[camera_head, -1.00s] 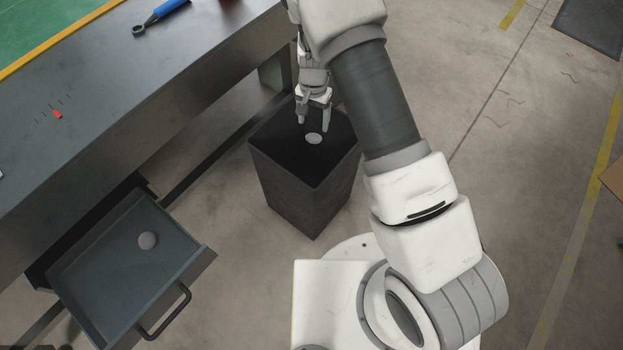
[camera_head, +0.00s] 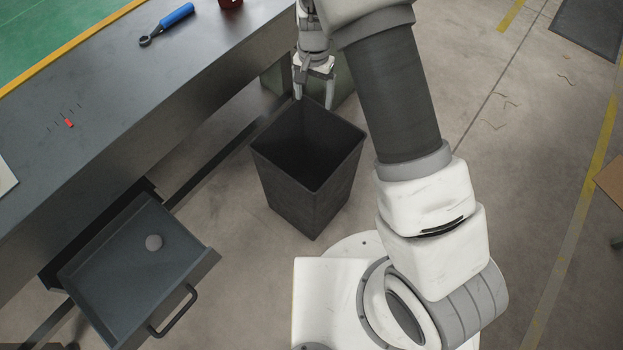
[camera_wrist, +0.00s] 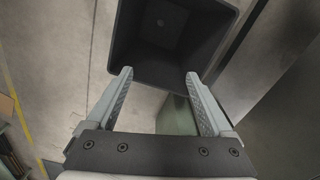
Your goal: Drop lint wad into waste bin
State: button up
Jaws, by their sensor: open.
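The waste bin (camera_head: 305,205) is a dark, square, open-topped bin standing on the floor beside the workbench; the wrist view shows into it (camera_wrist: 205,28).
The open drawer (camera_head: 100,290) with its handle juts out from under the workbench (camera_head: 110,130) at left. A blue-handled tool (camera_head: 170,22) and a small red piece (camera_head: 69,123) lie on the bench.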

jog(key=shift+r+p, duration=0.4)
jog(key=shift+r, duration=1.95)
jog(key=shift+r, duration=0.1)
